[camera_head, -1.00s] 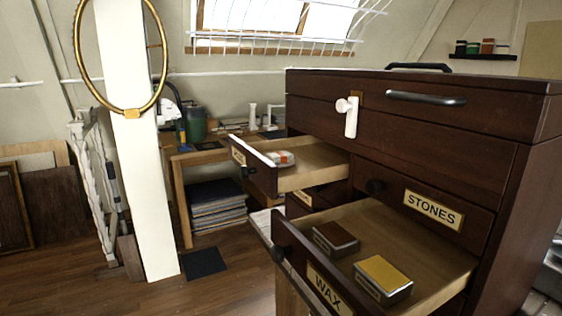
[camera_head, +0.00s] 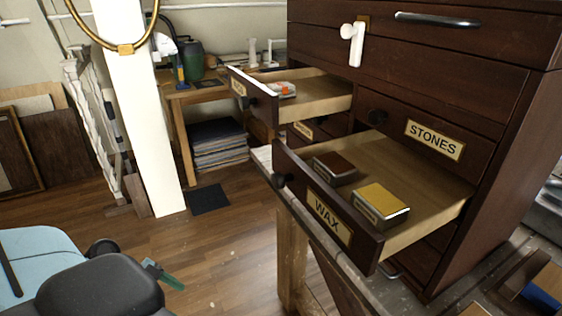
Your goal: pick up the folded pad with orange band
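The folded pad with orange band (camera_head: 284,90) lies inside the open upper-left drawer (camera_head: 316,97). It is small, whitish with an orange patch, and sits close behind the drawer's front panel, which hides its lower part. No gripper can be made out in the view, and nothing is touching the pad.
The open WAX drawer (camera_head: 414,205) juts out lower and nearer, holding a brown box (camera_head: 334,168) and a yellow-topped box (camera_head: 381,204). A light blue and dark grey shape (camera_head: 100,284), unclear to me, fills the bottom left. A white post (camera_head: 140,120) stands left; floor between is clear.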

